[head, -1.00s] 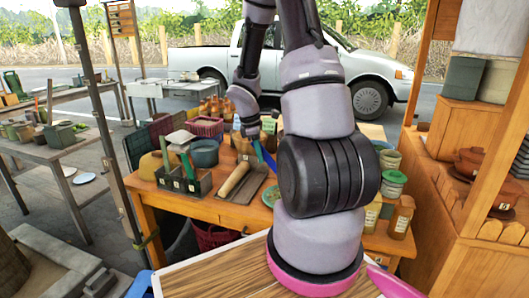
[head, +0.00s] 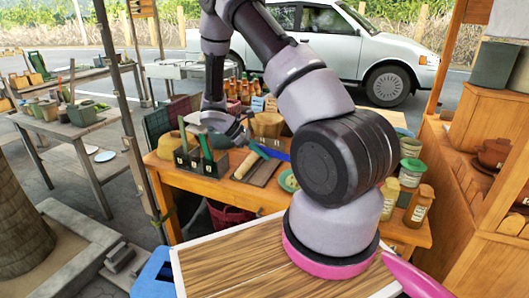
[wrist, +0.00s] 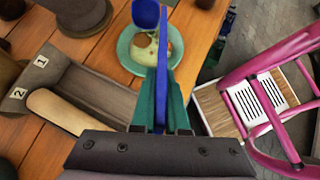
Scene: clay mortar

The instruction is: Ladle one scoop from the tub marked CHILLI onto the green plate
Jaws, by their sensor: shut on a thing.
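My gripper (wrist: 156,105) is shut on the handle of a blue ladle (wrist: 163,60). In the head view the gripper (head: 256,149) is over the wooden table, with the blue handle (head: 275,154) pointing right. The ladle's bowl (wrist: 145,13) is at the top of the wrist view, in line with the far part of the green plate (wrist: 128,58); I cannot tell its height or contents. Pale and brown food shows on the plate. In the head view the plate (head: 287,184) is partly hidden by my arm. I cannot read a CHILLI mark on any tub.
A tray (wrist: 88,88) with labels 1 and 2 and a wooden roller lies left of the plate. Lidded tubs (head: 411,171) and a labelled jar (head: 419,206) stand at the table's right end.

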